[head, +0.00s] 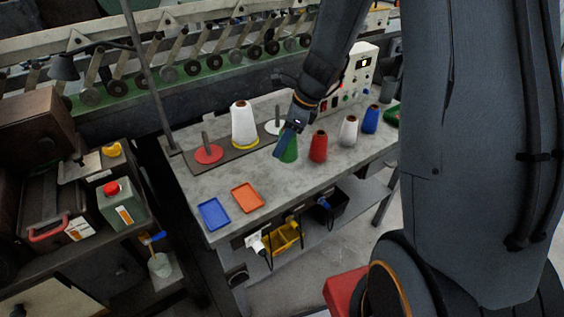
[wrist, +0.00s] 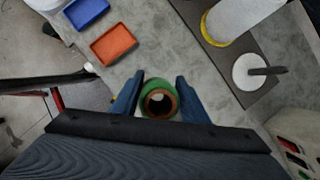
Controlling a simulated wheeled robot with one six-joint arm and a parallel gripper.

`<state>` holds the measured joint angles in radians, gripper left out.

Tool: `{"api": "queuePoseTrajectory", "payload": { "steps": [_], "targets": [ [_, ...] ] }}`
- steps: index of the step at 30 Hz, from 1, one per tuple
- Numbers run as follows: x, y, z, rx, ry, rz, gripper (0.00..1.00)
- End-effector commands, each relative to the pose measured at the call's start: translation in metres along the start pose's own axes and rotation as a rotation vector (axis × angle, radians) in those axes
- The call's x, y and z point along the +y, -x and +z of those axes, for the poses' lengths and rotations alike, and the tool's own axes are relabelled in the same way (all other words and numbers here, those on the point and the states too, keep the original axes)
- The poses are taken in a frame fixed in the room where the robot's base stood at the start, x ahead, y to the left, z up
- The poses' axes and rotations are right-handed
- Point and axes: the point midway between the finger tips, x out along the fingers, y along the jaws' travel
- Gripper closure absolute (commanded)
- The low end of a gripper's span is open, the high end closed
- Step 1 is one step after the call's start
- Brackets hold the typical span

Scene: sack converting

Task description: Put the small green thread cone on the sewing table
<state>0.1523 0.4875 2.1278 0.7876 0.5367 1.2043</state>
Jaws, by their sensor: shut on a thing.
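The small green thread cone (head: 289,151) stands on the grey sewing table (head: 222,183), in line with the other small cones. In the wrist view the green cone (wrist: 158,101) shows from above, its brown open top between the two blue fingers. My gripper (head: 287,146) is shut on the green cone from above. The cone looks upright; its base is partly hidden, so I cannot tell whether it touches the table.
A red cone (head: 318,146), a white cone (head: 348,131) and a blue cone (head: 371,119) stand to the right. A large white cone (head: 243,124) stands behind, between a red spindle disc (head: 208,154) and a white one. Blue (head: 214,214) and orange (head: 247,197) trays lie front left.

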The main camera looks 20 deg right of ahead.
Motion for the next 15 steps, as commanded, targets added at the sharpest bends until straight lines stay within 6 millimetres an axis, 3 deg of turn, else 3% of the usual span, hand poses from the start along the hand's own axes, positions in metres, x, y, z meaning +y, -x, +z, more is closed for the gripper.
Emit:
{"api": "queuePoseTrajectory", "payload": {
  "steps": [15],
  "targets": [
    [0.0,-0.059,-0.024,0.0,0.001,0.002,0.87]
  ]
}}
